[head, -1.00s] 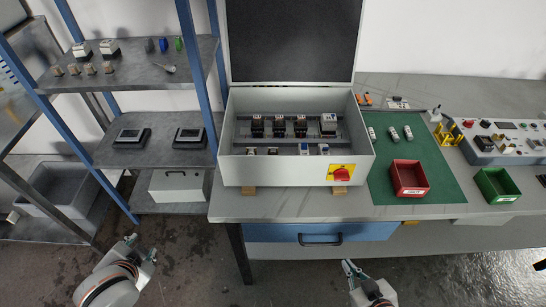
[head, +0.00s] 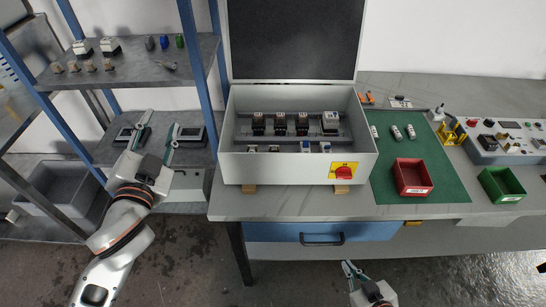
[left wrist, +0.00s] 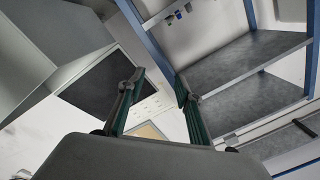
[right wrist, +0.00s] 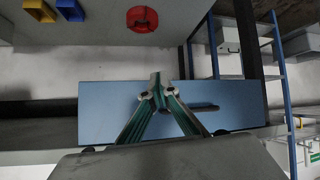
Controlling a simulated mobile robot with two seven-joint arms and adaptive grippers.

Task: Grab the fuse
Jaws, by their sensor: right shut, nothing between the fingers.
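Small whitish rounded parts, possibly the fuses, lie on the green mat; one is the middle part (head: 397,132), with another (head: 410,131) beside it. They are too small to identify surely. My left gripper (head: 159,122) is raised in front of the shelf rack at the left, far from the mat. Its fingers are apart and empty, as the left wrist view (left wrist: 158,82) also shows. My right gripper (head: 348,266) is low in front of the bench, below the mat. In the right wrist view (right wrist: 157,88) its fingertips meet with nothing between them.
An open grey electrical box (head: 300,170) with a red switch (head: 344,173) stands on the bench. A red bin (head: 412,190) is on the green mat (head: 440,180); a green bin (head: 501,197) stands right of it. The blue-framed shelf (head: 182,107) is close to my left arm.

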